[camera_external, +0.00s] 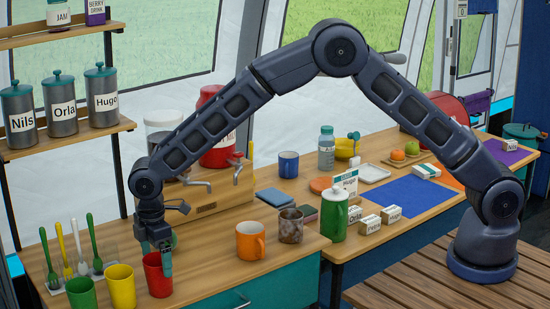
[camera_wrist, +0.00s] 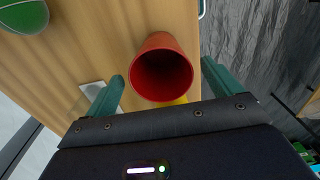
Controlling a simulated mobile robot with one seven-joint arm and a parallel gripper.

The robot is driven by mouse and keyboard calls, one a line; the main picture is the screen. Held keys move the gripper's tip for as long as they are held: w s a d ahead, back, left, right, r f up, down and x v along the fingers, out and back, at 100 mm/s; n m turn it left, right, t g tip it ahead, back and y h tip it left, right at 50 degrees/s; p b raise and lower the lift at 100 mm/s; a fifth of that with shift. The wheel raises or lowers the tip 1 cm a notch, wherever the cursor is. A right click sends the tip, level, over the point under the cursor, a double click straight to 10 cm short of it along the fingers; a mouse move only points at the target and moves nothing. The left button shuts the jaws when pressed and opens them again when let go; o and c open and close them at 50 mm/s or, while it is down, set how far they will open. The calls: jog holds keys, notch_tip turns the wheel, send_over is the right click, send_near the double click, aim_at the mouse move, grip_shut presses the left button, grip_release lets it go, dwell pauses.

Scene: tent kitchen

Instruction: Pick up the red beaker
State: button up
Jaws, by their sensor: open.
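The red beaker (camera_external: 158,279) stands upright at the front edge of the left wooden counter, at the right end of a row of beakers. In the wrist view the red beaker (camera_wrist: 160,48) shows its dark open mouth, between two teal fingers. My gripper (camera_wrist: 162,72) is open, with one finger on either side of the beaker and a visible gap to each. In the outside view my gripper (camera_external: 166,258) points down at the beaker's rim, and one finger overlaps the beaker there. I cannot tell how deep the fingers reach beside it.
A yellow beaker (camera_external: 121,287) and a green beaker (camera_external: 82,293) stand close to the left. A rack of spoons (camera_external: 88,270) is behind them. An orange mug (camera_external: 250,240) and a speckled mug (camera_external: 290,225) stand to the right. Counter between the red beaker and orange mug is clear.

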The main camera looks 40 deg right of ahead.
notch_tip(320, 180, down, 3)
jog(key=shift+f, duration=0.15)
jog(key=c, duration=1)
jog(key=shift+c, duration=0.2)
